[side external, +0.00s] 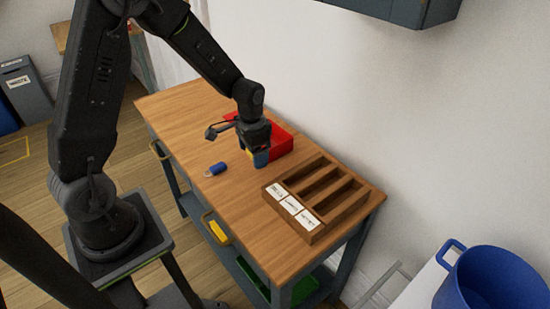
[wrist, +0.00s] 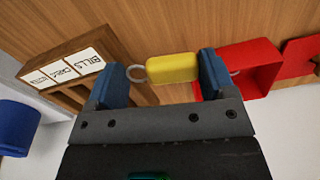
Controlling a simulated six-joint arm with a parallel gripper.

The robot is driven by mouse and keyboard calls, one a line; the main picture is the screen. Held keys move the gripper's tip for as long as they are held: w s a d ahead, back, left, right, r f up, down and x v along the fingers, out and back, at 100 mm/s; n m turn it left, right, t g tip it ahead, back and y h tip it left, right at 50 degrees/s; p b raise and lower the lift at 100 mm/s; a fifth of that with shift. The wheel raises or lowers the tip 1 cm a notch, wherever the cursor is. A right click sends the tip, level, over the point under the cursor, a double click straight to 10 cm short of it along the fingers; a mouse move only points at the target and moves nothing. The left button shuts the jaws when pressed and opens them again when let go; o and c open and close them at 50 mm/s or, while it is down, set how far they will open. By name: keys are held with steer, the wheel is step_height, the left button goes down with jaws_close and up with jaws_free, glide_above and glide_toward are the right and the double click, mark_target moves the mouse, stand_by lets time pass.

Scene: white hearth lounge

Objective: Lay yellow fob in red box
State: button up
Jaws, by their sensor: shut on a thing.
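The yellow fob (wrist: 172,68) is between the two blue fingertips of my gripper (wrist: 168,80), which is shut on it. Its metal ring sticks out to the left in the wrist view. In the side external view my gripper (side external: 258,158) is over the table, just in front of the red box (side external: 282,143), and partly hides it. The yellow fob shows there only as a small patch. The red box also shows in the wrist view (wrist: 255,62), to the right of the fob, partly behind the right finger. Its inside is mostly hidden.
A blue fob (side external: 217,168) with a ring lies on the wooden table (side external: 225,205), left of my gripper. A wooden sorter (side external: 325,190) with labelled slots stands to the right. A blue tub (side external: 495,280) is beyond the table. The front tabletop is clear.

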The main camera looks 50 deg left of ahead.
steer(key=d+n, duration=0.1)
steer(key=d, duration=0.2)
steer(key=shift+w+f+n, duration=0.15)
steer(key=shift+w+n, duration=0.2)
steer(key=shift+n, duration=0.05)
steer(key=shift+w+a, duration=0.15)
steer(key=w+a+r+n, duration=0.2)
steer(key=a+r+n, duration=0.3)
steer(key=a+n, duration=0.35)
steer(key=w+a+r+n, duration=0.2)
steer(key=a+r+n, duration=0.3)
steer(key=a+n, duration=0.35)
steer(key=n, duration=0.1)
glide_toward(278, 126)
steer(key=s+d+f, duration=0.2)
steer(key=s+d, duration=0.2)
steer(key=shift+w+d+f, duration=0.1)
steer(key=shift+w+f, duration=0.05)
steer(key=shift+f, duration=0.85)
steer(key=shift+w+d+f, duration=0.1)
steer(key=shift+f, duration=0.9)
steer(key=shift+f, duration=0.65)
steer(key=o, duration=0.9)
steer(key=shift+c, duration=0.2)
